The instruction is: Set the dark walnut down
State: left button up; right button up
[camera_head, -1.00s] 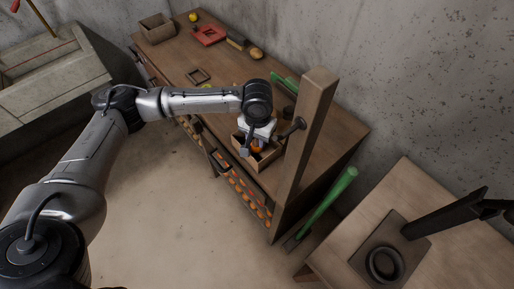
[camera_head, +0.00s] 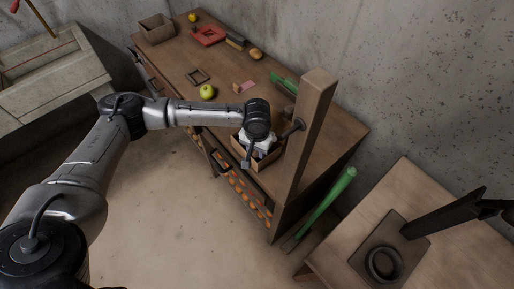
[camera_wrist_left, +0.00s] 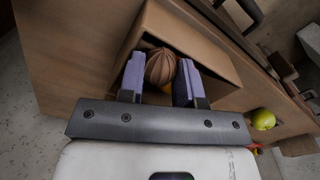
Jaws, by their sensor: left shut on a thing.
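The dark walnut (camera_wrist_left: 160,66), brown and ribbed, sits between the two purple-padded fingers of my left gripper (camera_wrist_left: 159,82) in the left wrist view. The gripper is shut on it. Walnut and fingertips are at the opening of an open wooden box (camera_wrist_left: 218,55), within its walls as seen from the wrist; I cannot tell whether the walnut touches the bottom. In the head view my left gripper (camera_head: 252,154) is over the same box (camera_head: 270,161) on the workbench, and the walnut is hidden there. My right gripper is not in view.
A wooden post (camera_head: 308,135) stands close right of the box. On the workbench (camera_head: 225,70) are a green apple (camera_head: 207,92), a small square frame (camera_head: 198,76), a red tray (camera_head: 209,36) and a grey bin (camera_head: 157,28). Orange items fill a rack (camera_head: 245,192) below.

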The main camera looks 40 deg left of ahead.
pick_arm(q)
jog(key=shift+f, duration=0.1)
jog(key=shift+s+a+f, duration=0.1)
jog(key=shift+a+f, duration=0.1)
jog(key=shift+f, duration=0.45)
jog(key=o, duration=0.8)
jog(key=shift+f, duration=0.15)
jog(key=shift+c, duration=0.2)
jog(key=shift+o, duration=0.7)
jog(key=shift+w+d+r+b, duration=0.1)
jog(key=shift+w+r+b, duration=0.1)
jog(key=shift+r+b, duration=0.35)
notch_tip(320, 180, up, 13)
jog(key=shift+p, duration=0.4)
jog(key=shift+s+d, duration=0.1)
